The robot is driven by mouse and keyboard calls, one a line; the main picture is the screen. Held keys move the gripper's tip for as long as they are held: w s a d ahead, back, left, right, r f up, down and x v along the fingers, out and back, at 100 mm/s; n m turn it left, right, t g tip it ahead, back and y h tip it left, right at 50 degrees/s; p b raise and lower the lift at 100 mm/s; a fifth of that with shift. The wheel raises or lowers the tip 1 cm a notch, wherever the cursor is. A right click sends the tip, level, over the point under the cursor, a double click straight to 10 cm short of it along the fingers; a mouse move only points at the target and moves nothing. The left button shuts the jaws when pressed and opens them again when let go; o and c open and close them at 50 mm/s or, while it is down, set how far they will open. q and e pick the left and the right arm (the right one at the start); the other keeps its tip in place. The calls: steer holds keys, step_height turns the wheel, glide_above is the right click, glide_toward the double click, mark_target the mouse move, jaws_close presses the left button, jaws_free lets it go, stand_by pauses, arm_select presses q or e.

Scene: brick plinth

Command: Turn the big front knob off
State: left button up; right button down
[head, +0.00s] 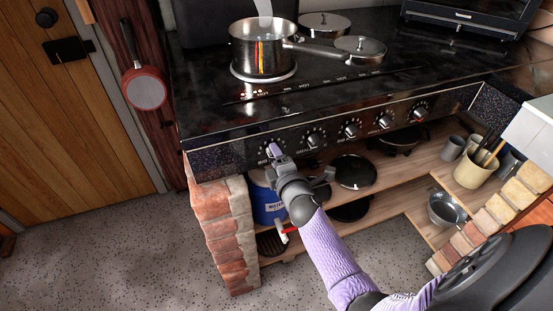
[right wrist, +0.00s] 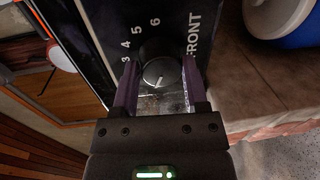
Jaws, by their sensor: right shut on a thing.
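The big front knob (right wrist: 160,73) is a dark round knob on the stove's black front panel (head: 230,160), at its left end. In the right wrist view it sits by the printed numbers 3, 4, 5, 6 and the word FRONT. A light pointer line shows on its face. My right gripper (head: 275,152) has its purple fingers on either side of this knob and is shut on it; the fingers also show in the right wrist view (right wrist: 158,85). In the head view the gripper mostly hides the knob. My left gripper is not in view.
Other knobs (head: 314,140) line the panel to the right. Below are a blue container (head: 266,205), a wooden shelf (head: 388,178) and a brick plinth (head: 222,230).

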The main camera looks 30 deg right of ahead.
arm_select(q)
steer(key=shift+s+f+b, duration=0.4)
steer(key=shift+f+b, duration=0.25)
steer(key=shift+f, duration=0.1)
arm_select(e)
steer(key=n+h, duration=0.1)
steer(key=n, duration=0.3)
steer(key=shift+f, duration=0.15)
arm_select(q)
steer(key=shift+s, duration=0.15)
arm_select(e)
steer(key=shift+c, duration=0.5)
jaws_free()
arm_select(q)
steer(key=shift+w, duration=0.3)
arm_select(e)
steer(key=shift+s+a, duration=0.1)
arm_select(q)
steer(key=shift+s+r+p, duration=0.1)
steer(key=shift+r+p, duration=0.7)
arm_select(e)
steer(key=v, duration=0.9)
steer(key=shift+s+r, duration=0.2)
steer(key=shift+s, duration=0.15)
